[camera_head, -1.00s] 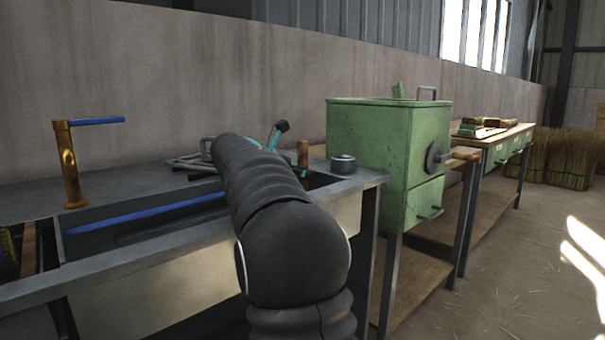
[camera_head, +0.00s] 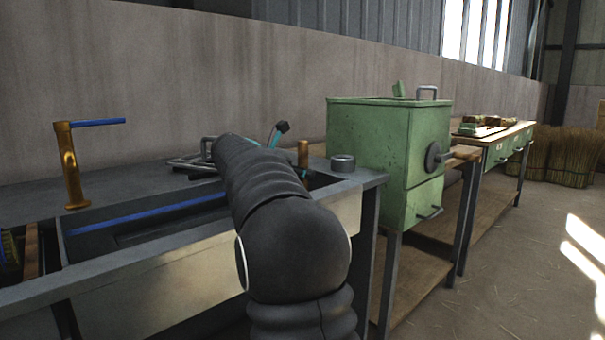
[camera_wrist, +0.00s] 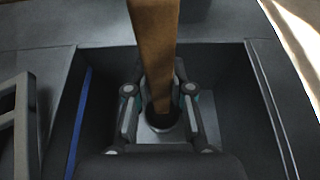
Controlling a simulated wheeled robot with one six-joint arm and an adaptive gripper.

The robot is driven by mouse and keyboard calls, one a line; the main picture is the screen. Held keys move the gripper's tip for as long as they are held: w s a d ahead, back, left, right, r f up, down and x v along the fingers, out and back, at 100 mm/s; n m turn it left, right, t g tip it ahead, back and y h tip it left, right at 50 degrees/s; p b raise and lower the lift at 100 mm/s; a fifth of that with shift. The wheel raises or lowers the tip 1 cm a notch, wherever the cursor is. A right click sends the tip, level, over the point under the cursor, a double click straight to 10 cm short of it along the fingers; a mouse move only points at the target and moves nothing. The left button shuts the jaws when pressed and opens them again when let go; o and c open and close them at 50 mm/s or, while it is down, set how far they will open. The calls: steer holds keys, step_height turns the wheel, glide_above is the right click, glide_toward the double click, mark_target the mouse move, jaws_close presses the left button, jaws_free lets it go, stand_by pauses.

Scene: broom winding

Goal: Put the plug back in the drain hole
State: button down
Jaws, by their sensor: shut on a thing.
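My gripper (camera_wrist: 158,112) shows in the wrist view, down inside the dark trough (camera_wrist: 225,105), its two fingers on either side of a long brown wooden piece, which looks like the plug's handle (camera_wrist: 154,50). The gripper is shut on it. The handle's lower end meets a dark round opening, seemingly the drain hole (camera_wrist: 172,126), in a grey square plate. I cannot tell how deep it sits.
The sink bench (camera_head: 150,262) has a brass tap (camera_head: 70,165) with a blue lever at left. Metal rods (camera_head: 190,163) lie behind my arm. Floor at right is clear.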

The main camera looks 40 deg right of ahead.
steer(key=shift+f+b, duration=0.3)
steer(key=shift+f, duration=0.3)
steer(key=c, duration=1.3)
jaws_free()
steer(key=p+v, duration=0.5)
steer(key=v, duration=0.6)
